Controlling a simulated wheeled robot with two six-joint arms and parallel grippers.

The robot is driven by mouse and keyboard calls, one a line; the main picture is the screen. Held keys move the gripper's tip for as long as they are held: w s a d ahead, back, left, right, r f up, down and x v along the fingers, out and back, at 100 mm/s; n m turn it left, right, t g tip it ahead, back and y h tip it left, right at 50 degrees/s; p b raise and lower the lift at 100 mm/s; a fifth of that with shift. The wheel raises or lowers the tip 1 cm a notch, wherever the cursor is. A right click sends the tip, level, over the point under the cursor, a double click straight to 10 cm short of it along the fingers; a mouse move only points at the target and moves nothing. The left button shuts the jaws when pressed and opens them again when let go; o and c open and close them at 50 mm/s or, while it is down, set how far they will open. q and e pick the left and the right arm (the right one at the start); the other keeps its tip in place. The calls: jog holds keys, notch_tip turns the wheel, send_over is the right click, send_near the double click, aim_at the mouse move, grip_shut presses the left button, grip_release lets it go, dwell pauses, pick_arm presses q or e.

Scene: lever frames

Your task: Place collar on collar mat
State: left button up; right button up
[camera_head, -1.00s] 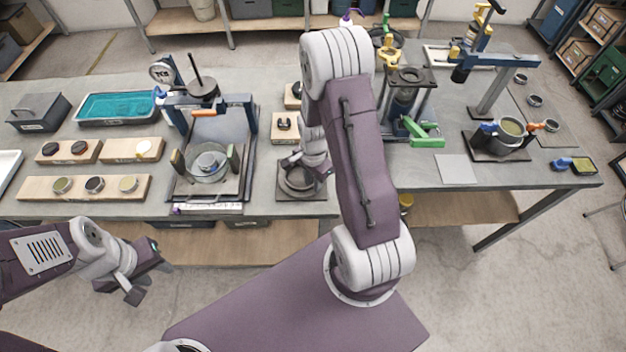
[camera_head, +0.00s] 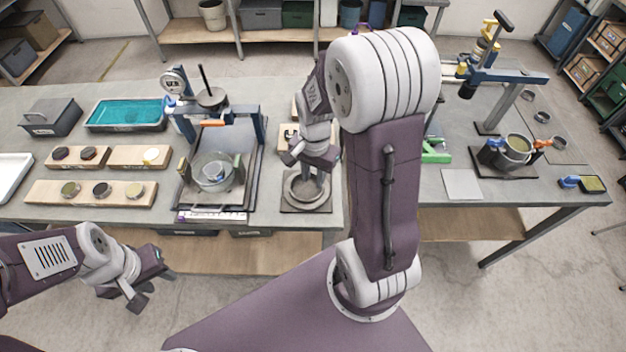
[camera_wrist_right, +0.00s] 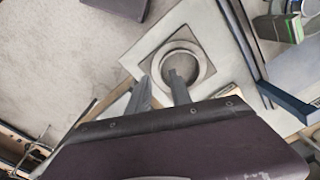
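A grey metal ring, which looks like the collar (camera_head: 290,198), lies flat on a square grey mat (camera_head: 325,207) at the front edge of the bench. In the right wrist view the collar (camera_wrist_right: 207,66) sits inside the mat's (camera_wrist_right: 147,60) outline. My right gripper (camera_head: 309,165) is above the collar. Its two fingers (camera_wrist_right: 158,84) are apart in the wrist view, one overlapping the ring's opening and one outside the rim. My left gripper (camera_head: 152,285) is open and empty, low in front of the bench.
A press-like frame with a glass bowl (camera_head: 211,172) stands left of the mat. Wooden blocks with small discs (camera_head: 92,193) lie further left. My right arm hides the bench right of the mat. A blank grey plate (camera_head: 462,184) lies beyond it.

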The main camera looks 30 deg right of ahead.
jog(key=s+a+n, duration=0.6)
jog(key=n, duration=0.5)
jog(key=shift+a+r+t, duration=0.2)
jog(key=shift+a+t, duration=0.15)
jog(key=shift+t, duration=0.05)
